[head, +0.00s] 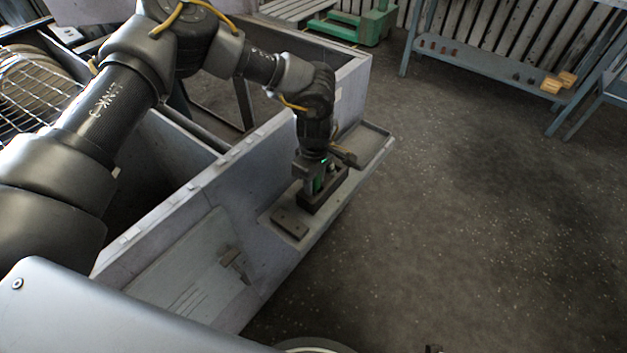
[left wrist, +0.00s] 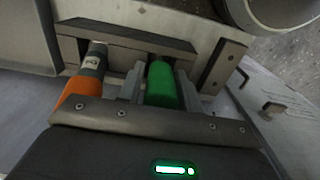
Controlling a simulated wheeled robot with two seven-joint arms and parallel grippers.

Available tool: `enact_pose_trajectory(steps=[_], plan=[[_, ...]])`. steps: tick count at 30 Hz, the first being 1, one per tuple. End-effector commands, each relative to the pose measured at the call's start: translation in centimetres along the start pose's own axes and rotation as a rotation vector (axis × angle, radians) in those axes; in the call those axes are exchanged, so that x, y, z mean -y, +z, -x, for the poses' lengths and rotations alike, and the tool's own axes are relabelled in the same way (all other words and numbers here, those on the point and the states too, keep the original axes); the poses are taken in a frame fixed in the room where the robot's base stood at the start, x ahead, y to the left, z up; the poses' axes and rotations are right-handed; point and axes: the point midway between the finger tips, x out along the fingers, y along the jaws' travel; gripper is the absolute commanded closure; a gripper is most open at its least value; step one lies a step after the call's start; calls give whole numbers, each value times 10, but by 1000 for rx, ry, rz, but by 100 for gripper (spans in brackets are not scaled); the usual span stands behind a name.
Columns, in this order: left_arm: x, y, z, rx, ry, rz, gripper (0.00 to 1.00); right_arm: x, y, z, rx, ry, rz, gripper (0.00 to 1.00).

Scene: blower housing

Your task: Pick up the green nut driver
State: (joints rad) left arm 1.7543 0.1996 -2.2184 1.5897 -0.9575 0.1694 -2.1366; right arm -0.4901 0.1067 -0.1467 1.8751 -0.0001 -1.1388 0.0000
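The green nut driver (left wrist: 161,85) stands upright in a tool holder, its green handle between the fingers of my left gripper (left wrist: 160,92). Both fingers appear to press on the handle's sides, so the gripper looks shut on it. The handle's lower part is hidden. In the head view, my left gripper (head: 319,178) points down over the dark tool holder (head: 312,204), with a little of the green nut driver (head: 319,184) showing. My right gripper is not in view.
An orange-and-grey tool (left wrist: 83,83) stands beside the left finger, close to it. The holder sits on a narrow ledge (head: 374,143) of the grey housing, with a flat brown block (head: 290,223) nearby. Open floor (head: 480,220) lies to the right; a blue-grey bench (head: 480,62) stands behind.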

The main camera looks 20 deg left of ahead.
Motion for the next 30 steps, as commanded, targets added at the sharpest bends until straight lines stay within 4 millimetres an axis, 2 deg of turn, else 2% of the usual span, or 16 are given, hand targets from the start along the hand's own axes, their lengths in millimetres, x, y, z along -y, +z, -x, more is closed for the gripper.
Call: enact_pose_trajectory(steps=[1,6,8,14,17,30], plan=[[0,0,0,0,0,0,72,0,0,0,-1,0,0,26],[0,0,0,0,0,0,94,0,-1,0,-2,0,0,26],[0,0,0,0,0,0,100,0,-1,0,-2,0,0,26],[0,0,1,0,1,1,100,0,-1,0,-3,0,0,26],[-1,0,8,0,2,1,100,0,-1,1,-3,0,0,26],[-1,0,87,0,3,0,100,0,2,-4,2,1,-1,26]])
